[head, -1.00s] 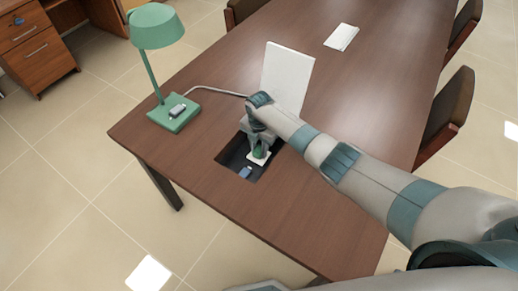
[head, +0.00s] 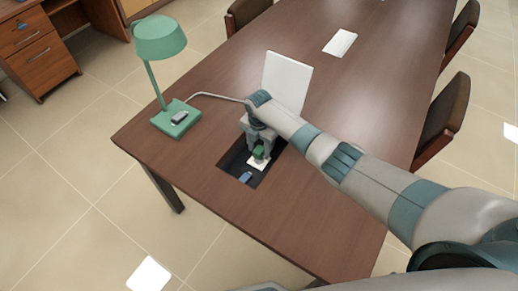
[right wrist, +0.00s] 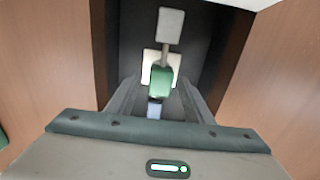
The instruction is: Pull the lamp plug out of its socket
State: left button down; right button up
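The green plug (head: 259,152) stands at the white socket plate (head: 257,164) inside the dark recess in the table top. In the right wrist view the plug (right wrist: 161,81) sits in front of the pale plate, between my fingers. My right gripper (head: 260,150) reaches down into the recess. I cannot see the plug's prongs. The green lamp (head: 160,40) stands on the table's left corner. My left gripper is not in view.
A blue piece (head: 245,177) lies in the recess near the plate. A white upright panel (head: 288,80) stands just behind my right gripper. The lamp's grey cord (head: 215,96) runs towards it. Chairs line the table; the table top in front is clear.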

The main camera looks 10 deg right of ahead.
aim_at(259, 150)
dwell(0.3)
notch_tip(259, 150, up, 17)
jog(key=b, duration=0.3)
jog(key=shift+r, duration=0.15)
jog(key=shift+s, duration=0.1)
dwell(0.7)
